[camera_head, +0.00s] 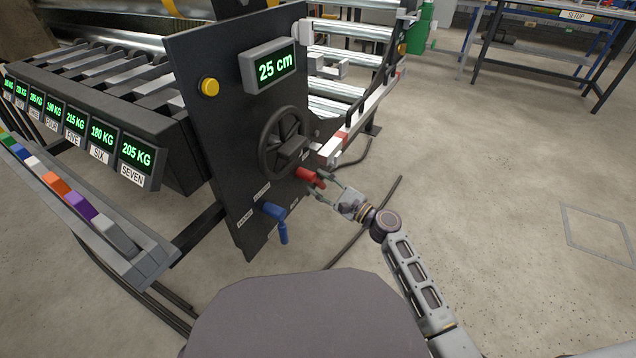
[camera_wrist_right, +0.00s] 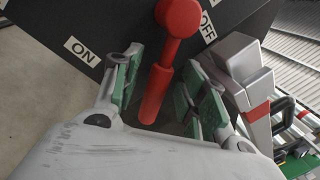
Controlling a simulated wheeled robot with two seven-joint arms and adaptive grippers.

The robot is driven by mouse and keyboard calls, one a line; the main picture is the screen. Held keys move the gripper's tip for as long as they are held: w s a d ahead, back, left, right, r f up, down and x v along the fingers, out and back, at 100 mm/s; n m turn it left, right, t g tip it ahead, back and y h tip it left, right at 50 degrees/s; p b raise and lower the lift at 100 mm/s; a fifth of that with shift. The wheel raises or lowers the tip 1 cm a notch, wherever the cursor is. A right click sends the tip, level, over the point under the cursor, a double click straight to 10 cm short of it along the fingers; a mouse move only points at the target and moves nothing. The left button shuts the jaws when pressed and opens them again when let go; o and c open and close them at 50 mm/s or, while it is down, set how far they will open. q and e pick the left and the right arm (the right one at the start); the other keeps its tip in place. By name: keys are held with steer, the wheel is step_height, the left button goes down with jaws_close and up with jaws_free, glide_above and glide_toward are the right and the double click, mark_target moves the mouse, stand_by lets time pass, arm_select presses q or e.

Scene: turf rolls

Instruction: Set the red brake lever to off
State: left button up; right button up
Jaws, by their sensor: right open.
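The red brake lever (camera_head: 309,175) is mounted on the dark panel (camera_head: 222,130), right of the black handwheel. In the right wrist view the lever (camera_wrist_right: 158,92) has a round red hub at the top and its handle hangs between the fingers. An ON label (camera_wrist_right: 82,51) is left of the hub and an OFF label (camera_wrist_right: 207,27) is right of it. My right gripper (camera_head: 328,187) is open at the lever; in the wrist view its green-padded fingers (camera_wrist_right: 158,88) stand on both sides of the handle, with a gap visible on each side. My left gripper is not in view.
The black handwheel (camera_head: 284,142) and blue lever (camera_head: 276,217) are on the same panel. A display (camera_head: 269,67) reads 25 cm beside a yellow button (camera_head: 209,87). A grey block with a red band (camera_wrist_right: 245,75) is close right of my fingers. Open floor lies to the right.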

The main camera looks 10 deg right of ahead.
steer(key=v, duration=1)
steer(key=shift+s+d, duration=0.25)
